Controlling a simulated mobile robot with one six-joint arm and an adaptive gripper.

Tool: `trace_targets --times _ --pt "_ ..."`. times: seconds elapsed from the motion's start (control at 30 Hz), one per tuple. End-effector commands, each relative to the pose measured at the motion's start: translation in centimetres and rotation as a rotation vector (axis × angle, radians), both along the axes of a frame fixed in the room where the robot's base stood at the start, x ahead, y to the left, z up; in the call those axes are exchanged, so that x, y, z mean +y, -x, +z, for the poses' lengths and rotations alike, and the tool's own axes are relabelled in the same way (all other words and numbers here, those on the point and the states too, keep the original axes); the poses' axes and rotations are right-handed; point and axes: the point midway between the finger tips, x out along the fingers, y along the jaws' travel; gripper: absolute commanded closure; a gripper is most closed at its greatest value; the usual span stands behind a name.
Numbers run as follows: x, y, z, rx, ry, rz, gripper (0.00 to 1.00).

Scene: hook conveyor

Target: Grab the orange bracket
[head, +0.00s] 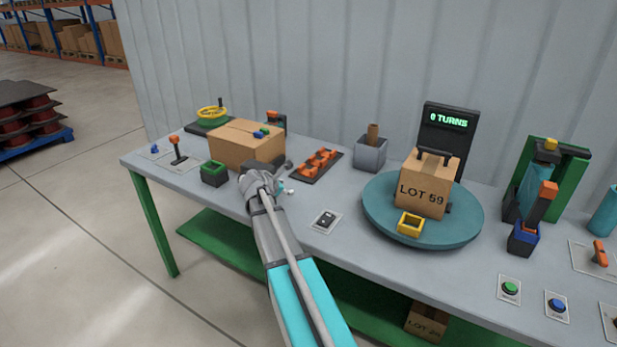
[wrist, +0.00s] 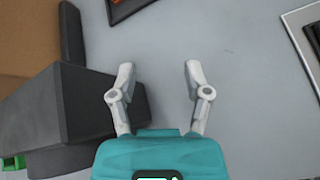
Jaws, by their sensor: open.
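Several orange pieces, which look like the orange brackets (head: 318,162), sit in a row on a black tray near the middle back of the table. I cannot tell one bracket from another as the task's own. In the wrist view only a sliver of orange (wrist: 118,2) shows at the top edge, on a corner of the black tray (wrist: 130,10). My gripper (head: 287,187) is over the table, in front and left of the tray. In the wrist view my gripper (wrist: 158,72) has its two fingers apart, with only bare grey tabletop between them.
A cardboard box (head: 238,148) stands left of my gripper, with a green-rimmed dark cup (head: 214,174) in front. A switch on a card (head: 325,221) lies to the right. A turntable (head: 385,222) carries a LOT 59 box. A grey bin (head: 370,153) stands behind.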

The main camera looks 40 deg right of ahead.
Motion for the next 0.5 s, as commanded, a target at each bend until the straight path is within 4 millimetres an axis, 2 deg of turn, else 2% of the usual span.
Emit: trace_targets --times 0.03,0.2,0.33,0.5 --pt "-1.6 -1.0 -0.2 0.043 0.055 0.035 0.37" --pt "-5.1 -2.4 0.6 0.182 0.216 0.138 0.37" --pt "-6.4 -3.0 1.0 0.247 0.287 0.180 0.37" --pt "-7.1 -3.2 1.3 0.279 0.320 0.200 0.37"
